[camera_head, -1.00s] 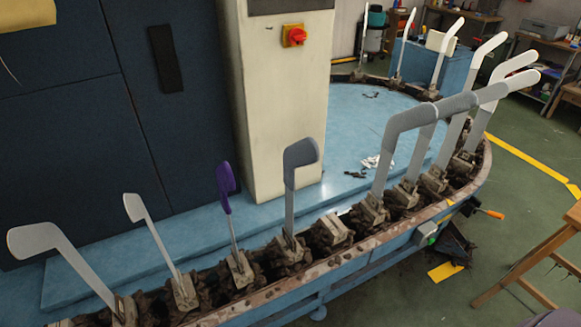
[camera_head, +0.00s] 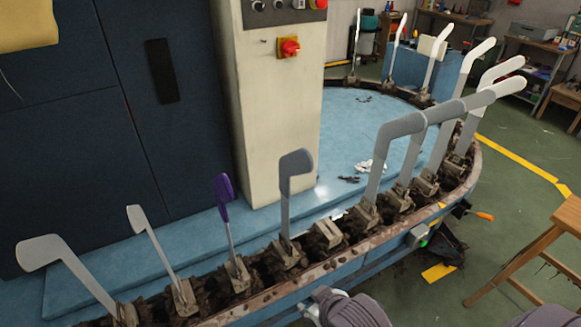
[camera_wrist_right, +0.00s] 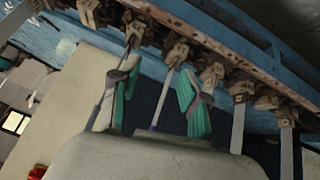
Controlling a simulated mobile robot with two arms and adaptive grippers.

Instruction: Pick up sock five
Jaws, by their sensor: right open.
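Upright form boards stand in a row along the curved blue machine. A purple sock (camera_head: 224,197) covers the top of one board, and its purple edge also shows in the right wrist view (camera_wrist_right: 154,128). Grey socks seem to cover other boards, such as the dark grey one (camera_head: 297,164) and the one (camera_head: 402,124) to its right. I cannot tell which is sock five. My right gripper (camera_head: 326,302) is at the bottom edge of the head view, in front of the rail. In the right wrist view its green-padded fingers (camera_wrist_right: 157,97) are apart and empty. My left gripper is not in view.
The rusty rail (camera_head: 275,303) with board holders runs along the machine's front edge. One holder (camera_head: 326,233) is without a board. A cream control column (camera_head: 268,110) stands behind. A wooden stool (camera_head: 530,250) is at the right, with green floor between.

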